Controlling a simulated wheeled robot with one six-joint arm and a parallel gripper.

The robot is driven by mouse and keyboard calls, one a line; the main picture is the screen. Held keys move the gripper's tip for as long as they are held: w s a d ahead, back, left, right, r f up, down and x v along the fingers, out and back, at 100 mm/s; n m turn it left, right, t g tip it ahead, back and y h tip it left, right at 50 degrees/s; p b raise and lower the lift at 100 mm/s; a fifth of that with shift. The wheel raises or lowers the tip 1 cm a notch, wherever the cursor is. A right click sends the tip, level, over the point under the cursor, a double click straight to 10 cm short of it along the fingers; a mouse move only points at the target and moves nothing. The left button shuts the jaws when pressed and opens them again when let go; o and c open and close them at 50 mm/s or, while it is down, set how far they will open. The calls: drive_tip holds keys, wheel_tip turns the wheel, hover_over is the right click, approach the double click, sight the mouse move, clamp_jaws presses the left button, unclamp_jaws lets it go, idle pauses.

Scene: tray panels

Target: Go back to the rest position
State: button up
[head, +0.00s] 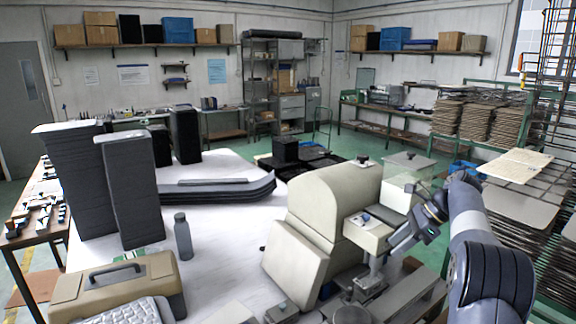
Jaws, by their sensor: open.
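My gripper (396,246) hangs at the right of the head view, at the end of my raised, bent blue-grey arm. It points down and left, close to the front of a beige machine (330,195). Its jaws are open, and I see nothing held between them. The fingertips are small, and I cannot tell whether they touch the machine.
A white table (225,240) carries tall stacks of dark panels (130,190), a low pile of dark trays (217,189), a grey bottle (183,237) and a beige toolbox (118,285). Racks of stacked panels (483,122) stand at the right. Green floor shows behind.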

drive_tip(key=a+h, duration=0.1)
drive_tip(key=h, duration=0.1)
drive_tip(key=w+a+r+n+g+h+p, duration=0.1)
drive_tip(key=a+h, duration=0.1)
drive_tip(key=a+g+h+p, duration=0.1)
drive_tip(key=shift+w+a+r+h, duration=0.15)
drive_tip(key=shift+w+r+h, duration=0.25)
drive_tip(key=shift+r, duration=0.1)
idle(0.3)
